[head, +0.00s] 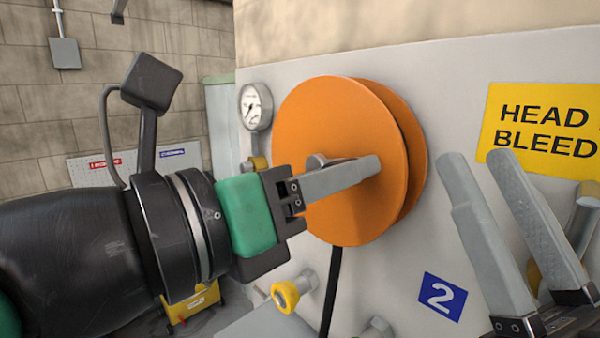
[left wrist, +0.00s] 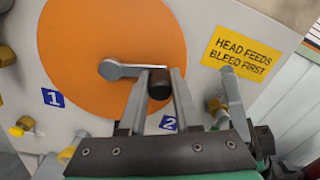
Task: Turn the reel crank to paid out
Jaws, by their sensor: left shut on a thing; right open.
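The orange reel (head: 325,115) stands on a pale panel (head: 460,75); it also shows in the left wrist view (left wrist: 80,45). Its grey crank arm (left wrist: 125,70) runs from the hub to the right in the left wrist view and ends in a dark knob (left wrist: 159,84). My left gripper (left wrist: 159,76) has its fingers on either side of that knob and is shut on it. In the head view my left gripper (head: 372,166) reaches across the reel's face and hides the knob. My right gripper (head: 478,160) is open and empty, right of the reel, with its fingers pointing up.
A pressure gauge (head: 255,106) is at the reel's upper left. A black hose (head: 332,290) hangs below the reel. A yellow sign (head: 545,125) is at the right and a blue "2" label (head: 442,297) lower down. A yellow-ended fitting (head: 286,297) sticks out below the reel.

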